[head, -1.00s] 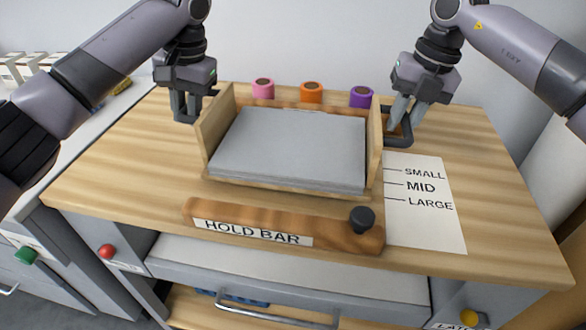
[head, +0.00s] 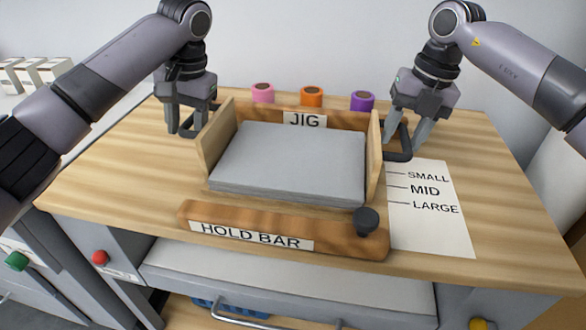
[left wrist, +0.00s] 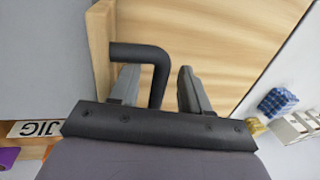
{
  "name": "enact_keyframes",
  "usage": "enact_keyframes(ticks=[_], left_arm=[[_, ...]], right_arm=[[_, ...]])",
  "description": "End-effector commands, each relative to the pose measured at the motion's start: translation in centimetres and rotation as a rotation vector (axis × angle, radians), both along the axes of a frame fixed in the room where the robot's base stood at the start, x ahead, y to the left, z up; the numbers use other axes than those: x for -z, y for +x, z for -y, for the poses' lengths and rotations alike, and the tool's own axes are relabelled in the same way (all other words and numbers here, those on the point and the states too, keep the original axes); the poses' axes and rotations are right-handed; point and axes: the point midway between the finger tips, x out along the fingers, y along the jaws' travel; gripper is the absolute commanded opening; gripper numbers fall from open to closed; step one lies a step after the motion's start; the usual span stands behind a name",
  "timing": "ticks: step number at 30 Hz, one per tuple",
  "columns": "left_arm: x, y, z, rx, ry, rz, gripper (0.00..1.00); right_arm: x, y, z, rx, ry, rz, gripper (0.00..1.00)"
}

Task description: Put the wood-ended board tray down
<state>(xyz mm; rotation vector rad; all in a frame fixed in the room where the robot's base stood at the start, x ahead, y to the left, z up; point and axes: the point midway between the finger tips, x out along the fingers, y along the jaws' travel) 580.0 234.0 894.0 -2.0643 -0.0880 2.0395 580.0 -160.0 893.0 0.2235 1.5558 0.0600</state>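The wood-ended board tray (head: 376,160) holds a grey board stack (head: 290,158) between two upright wooden ends. It appears to rest level on the bench, against the jig's back wall (head: 345,122) labelled JIG; its underside is hidden. A black handle sticks out from each end. My left gripper (head: 186,132) is open at the left end, its fingers on either side of the left handle. In the left wrist view, gaps show between that handle (left wrist: 158,72) and the fingers (left wrist: 157,88). My right gripper (head: 403,138) has its fingers spread around the right handle (head: 400,156).
The hold bar (head: 340,238) with a black knob lies in front of the tray. A SMALL/MID/LARGE sheet (head: 430,235) lies to the right. Pink (head: 263,94), orange (head: 311,97) and purple (head: 362,102) rolls stand behind. The bench's left side is clear.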

Motion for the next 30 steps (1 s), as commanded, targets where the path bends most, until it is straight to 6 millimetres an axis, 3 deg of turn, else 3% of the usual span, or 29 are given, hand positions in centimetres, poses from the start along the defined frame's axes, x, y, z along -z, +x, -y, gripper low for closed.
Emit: enact_keyframes(ticks=[5, 21, 30], left_arm=[[-0.6, 0.0, 0.2, 0.003, 0.000, 0.002, 0.47], [-9.1, -0.2, 1.9, -0.001, 0.001, 0.005, 0.47], [-11.6, -0.3, 2.4, -0.001, 0.001, 0.000, 0.47]], right_arm=[[0.0, 0.0, -0.1, -0.002, 0.001, 0.000, 0.47], [0.0, 0.0, -0.1, -0.002, 0.002, 0.001, 0.47], [0.0, 0.0, -0.1, -0.002, 0.002, 0.001, 0.47]])
